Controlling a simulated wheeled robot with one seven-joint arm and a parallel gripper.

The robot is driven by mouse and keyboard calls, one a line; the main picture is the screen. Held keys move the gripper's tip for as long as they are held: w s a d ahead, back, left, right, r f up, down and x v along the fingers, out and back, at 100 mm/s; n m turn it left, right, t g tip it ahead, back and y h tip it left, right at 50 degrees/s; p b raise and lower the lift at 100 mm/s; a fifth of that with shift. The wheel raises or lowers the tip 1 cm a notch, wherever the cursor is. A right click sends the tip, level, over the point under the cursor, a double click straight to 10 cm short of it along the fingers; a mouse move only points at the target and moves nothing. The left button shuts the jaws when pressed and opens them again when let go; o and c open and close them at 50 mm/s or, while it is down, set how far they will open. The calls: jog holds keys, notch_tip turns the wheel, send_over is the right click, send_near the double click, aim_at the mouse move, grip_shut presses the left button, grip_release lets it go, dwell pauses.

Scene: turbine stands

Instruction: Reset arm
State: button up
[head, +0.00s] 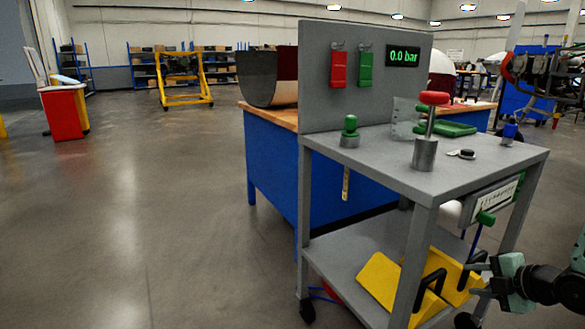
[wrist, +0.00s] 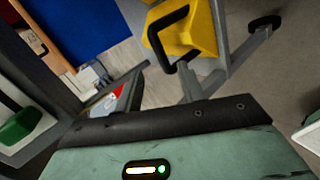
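My gripper (head: 474,280) is at the lower right of the head view, beside the right side of the grey cart (head: 385,165). Its two fingers point left and stand apart, with nothing seen between them. My arm behind it runs out of the right edge. In the wrist view the pale green gripper body fills the bottom, and the grey fingers (wrist: 160,90) reach up from it, apart. The yellow part with a black handle (wrist: 190,30) shows beyond the fingers; I cannot tell its exact distance.
The cart carries a red-topped post (head: 425,150), a green knob (head: 350,130) and a 0.0 bar display (head: 403,56). Yellow blocks (head: 400,285) lie on its lower shelf, close to my gripper. A blue workbench (head: 270,160) stands behind.

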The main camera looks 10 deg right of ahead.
jog(key=w+a+r+m+g+h, duration=0.1)
jog(key=a+r+m+g+h, duration=0.2)
jog(key=a+r+m, duration=0.35)
jog(key=s+a+r+m+g, duration=0.3)
jog(key=s+a+g, duration=0.1)
jog(key=s+a, duration=0.85)
jog(key=s+a+r+m+g, duration=0.2)
jog(key=s+a+r+g, duration=0.15)
jog(key=s+a, duration=0.95)
jog(key=w+a+r+p, duration=0.1)
jog(key=r+p, duration=1.3)
jog(key=w+a+r+p, duration=0.2)
jog(key=r+p, duration=1.2)
jog(key=shift+a+r+y, duration=0.15)
jog(key=shift+a+y, duration=0.15)
jog(key=shift+y, duration=0.1)
